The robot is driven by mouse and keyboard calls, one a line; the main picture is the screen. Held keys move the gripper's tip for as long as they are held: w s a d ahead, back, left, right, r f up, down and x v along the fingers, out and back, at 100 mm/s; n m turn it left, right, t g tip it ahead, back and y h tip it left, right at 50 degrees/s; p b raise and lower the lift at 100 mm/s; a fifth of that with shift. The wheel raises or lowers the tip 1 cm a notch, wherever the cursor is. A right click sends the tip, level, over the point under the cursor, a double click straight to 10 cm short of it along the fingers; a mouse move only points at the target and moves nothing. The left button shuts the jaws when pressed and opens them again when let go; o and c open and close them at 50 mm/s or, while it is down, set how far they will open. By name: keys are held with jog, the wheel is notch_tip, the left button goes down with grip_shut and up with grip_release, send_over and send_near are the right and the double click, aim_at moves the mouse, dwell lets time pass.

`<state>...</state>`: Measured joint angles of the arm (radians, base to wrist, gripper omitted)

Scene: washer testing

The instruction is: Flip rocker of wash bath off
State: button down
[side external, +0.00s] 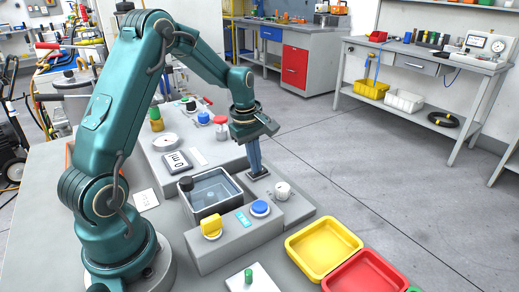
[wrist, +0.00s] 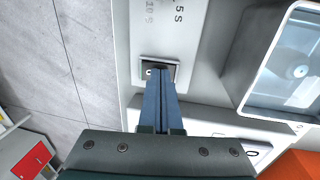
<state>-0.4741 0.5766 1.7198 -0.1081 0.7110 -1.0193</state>
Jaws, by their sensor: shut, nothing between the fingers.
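The wash bath (side external: 208,205) is a grey box with clear water inside, on the bench in front of my arm. Part of its basin shows at the right of the wrist view (wrist: 292,95). A rocker switch (side external: 262,178) sits in a small panel right of the basin. In the wrist view the rocker (wrist: 150,72) is dark with a white mark, in a square metal bezel. My gripper (side external: 256,171) points down with its blue fingers shut and empty. In the wrist view the fingertips (wrist: 158,74) are over the rocker and partly hide it. Contact and rocker position cannot be told.
Yellow (side external: 330,236) and red (side external: 342,285) trays lie front right. Printed markings (wrist: 177,12) lie beyond the rocker.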

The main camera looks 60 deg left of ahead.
aim_at(253, 174)
jog(key=shift+r, duration=0.15)
notch_tip(253, 174, up, 14)
jog(key=s, duration=0.2)
jog(key=shift+s+f, duration=0.15)
jog(key=shift+f, duration=0.05)
jog(key=shift+w+r, duration=0.1)
jog(key=shift+w, duration=0.65)
jog(key=f, duration=0.4)
jog(key=w+f, duration=0.1)
jog(key=f, duration=0.4)
jog(key=w+f, duration=0.1)
jog(key=f, duration=0.4)
jog(key=shift+w, duration=0.1)
